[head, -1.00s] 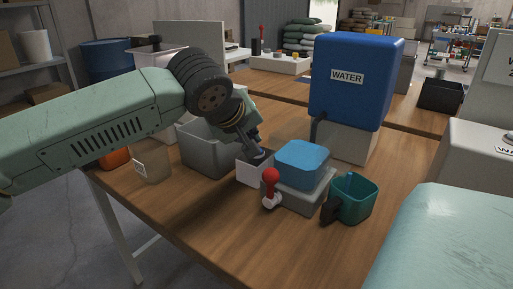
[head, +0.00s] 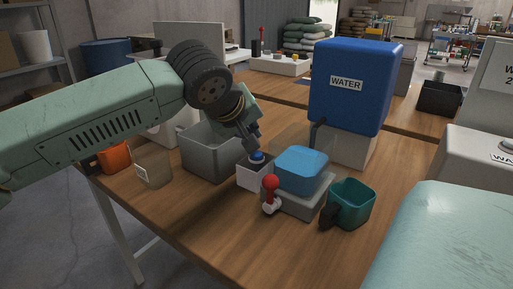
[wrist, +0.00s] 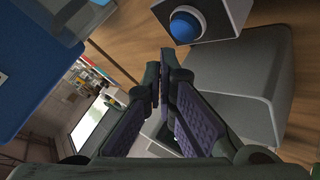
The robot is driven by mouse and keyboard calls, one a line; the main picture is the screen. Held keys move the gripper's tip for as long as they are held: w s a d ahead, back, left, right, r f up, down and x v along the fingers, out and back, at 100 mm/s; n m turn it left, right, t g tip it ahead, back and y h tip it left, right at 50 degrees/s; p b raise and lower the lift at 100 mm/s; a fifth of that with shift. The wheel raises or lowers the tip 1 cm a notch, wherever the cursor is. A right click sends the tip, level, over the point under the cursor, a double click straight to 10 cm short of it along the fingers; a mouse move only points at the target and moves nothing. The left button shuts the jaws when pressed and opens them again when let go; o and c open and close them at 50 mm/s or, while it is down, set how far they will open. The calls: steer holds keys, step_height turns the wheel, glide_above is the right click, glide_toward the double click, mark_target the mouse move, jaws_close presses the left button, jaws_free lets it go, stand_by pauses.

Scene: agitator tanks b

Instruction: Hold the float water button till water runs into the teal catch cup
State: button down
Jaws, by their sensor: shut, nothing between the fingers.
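A blue dome button (head: 257,156) sits on a small white box (head: 254,175) and also shows in the wrist view (wrist: 184,27). My gripper (head: 254,145) is shut and empty, its tips just above the button in the head view. In the wrist view the closed fingertips (wrist: 164,62) appear beside the button, with a gap between. The teal catch cup (head: 352,203) stands upright at the right, its dark handle toward the front left. No water stream is visible; I cannot tell whether the cup holds any.
A grey unit with a blue top (head: 301,169) and a red-knobbed lever (head: 270,183) stands between button box and cup. The blue WATER tank (head: 355,85) is behind. A grey open bin (head: 208,155) is at the left. The front table is clear.

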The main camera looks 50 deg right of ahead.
step_height(320, 180, up, 4)
steer(key=p, duration=0.2)
steer(key=shift+r+p, duration=0.15)
steer(key=shift+p, duration=0.2)
